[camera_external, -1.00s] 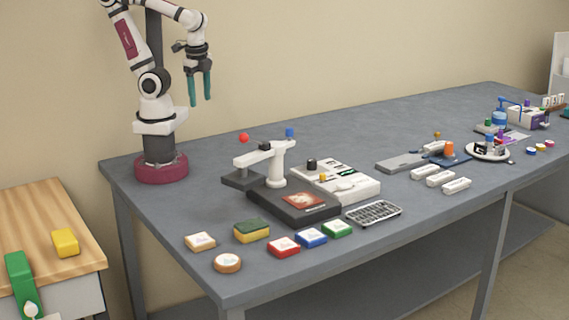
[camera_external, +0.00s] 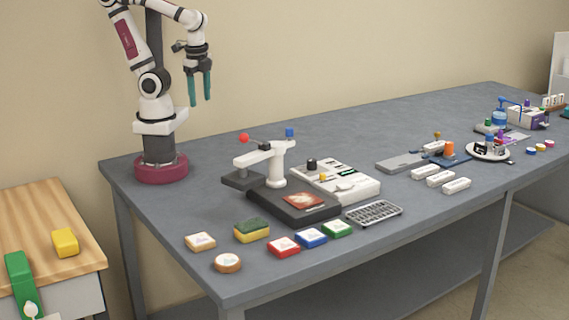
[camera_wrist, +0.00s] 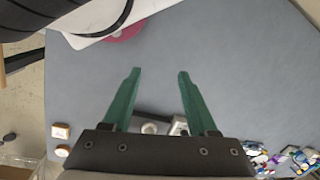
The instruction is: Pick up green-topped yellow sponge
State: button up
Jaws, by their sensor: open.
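The sponge (camera_external: 252,231) is a yellow block with a dark green top. In the external view it lies flat near the front left of the grey table, behind the red block. My gripper (camera_external: 200,102) has two teal fingers pointing down, high above the back of the table and well apart from the sponge. The wrist view shows the fingers (camera_wrist: 160,72) spread with nothing between them. I cannot make out the sponge in the wrist view; the gripper body may hide it.
Near the sponge are a white-topped block (camera_external: 200,242), a round wooden piece (camera_external: 227,263), and red (camera_external: 284,247), blue (camera_external: 311,238) and green (camera_external: 337,229) blocks. A black-and-white device with a raised arm (camera_external: 275,165) stands behind. The table's back (camera_external: 350,130) is clear.

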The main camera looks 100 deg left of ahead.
dwell(0.4)
jog(key=o, duration=0.7)
jog(key=shift+c, duration=0.2)
jog(key=w+d, duration=0.6)
jog(key=w, duration=0.1)
jog(key=w+d+m, duration=0.1)
jog(key=w+d, duration=0.5)
jog(key=w+d+r+m+h, duration=0.1)
jog(key=w+d, duration=0.6)
jog(key=shift+w, duration=0.35)
jog(key=w+d+f, duration=0.2)
jog(key=d, duration=0.5)
jog(key=m, duration=0.1)
send_over(251, 224)
notch_tip(251, 224, down, 5)
jog(key=shift+h, duration=0.4)
notch_tip(251, 224, down, 16)
jog(key=shift+r, duration=0.25)
